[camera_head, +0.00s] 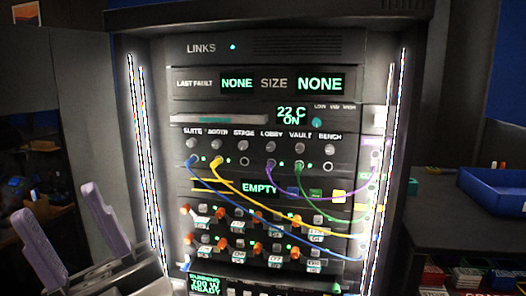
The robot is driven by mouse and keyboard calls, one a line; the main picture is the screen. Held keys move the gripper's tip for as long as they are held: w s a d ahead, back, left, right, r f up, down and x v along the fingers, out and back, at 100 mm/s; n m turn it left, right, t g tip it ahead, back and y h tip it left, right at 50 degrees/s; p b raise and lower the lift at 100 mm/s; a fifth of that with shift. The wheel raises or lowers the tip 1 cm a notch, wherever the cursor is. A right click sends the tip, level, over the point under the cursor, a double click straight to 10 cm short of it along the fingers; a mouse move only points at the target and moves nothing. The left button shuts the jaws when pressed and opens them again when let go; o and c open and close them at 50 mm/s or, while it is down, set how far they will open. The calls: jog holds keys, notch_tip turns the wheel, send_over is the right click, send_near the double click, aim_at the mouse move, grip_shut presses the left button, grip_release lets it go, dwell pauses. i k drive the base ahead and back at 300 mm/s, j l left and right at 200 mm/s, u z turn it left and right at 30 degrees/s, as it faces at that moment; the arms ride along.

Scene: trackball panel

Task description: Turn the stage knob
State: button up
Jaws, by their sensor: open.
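The stage knob (242,147) is a small grey round knob under the label STAGE. It sits in a row of similar knobs on the upper half of the rack panel, and no cable is in the dark socket (244,161) below it. Its pointer angle is too small to tell. My gripper (57,203) is at the lower left of the view with its two lavender fingers spread wide and nothing between them. It is apart from the panel, left of and below the knob in the picture.
Blue, yellow, purple and green cables (297,198) hang from sockets beside the stage column. Orange-tipped switches (221,214) fill lower rows. Bright light strips (143,150) flank the rack. A blue tray (492,188) stands at right.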

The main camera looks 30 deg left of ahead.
aim_at(243, 145)
jog(key=j+u, duration=0.45)
jog(key=u, duration=0.25)
jog(key=j+u, duration=0.35)
jog(key=l, duration=0.1)
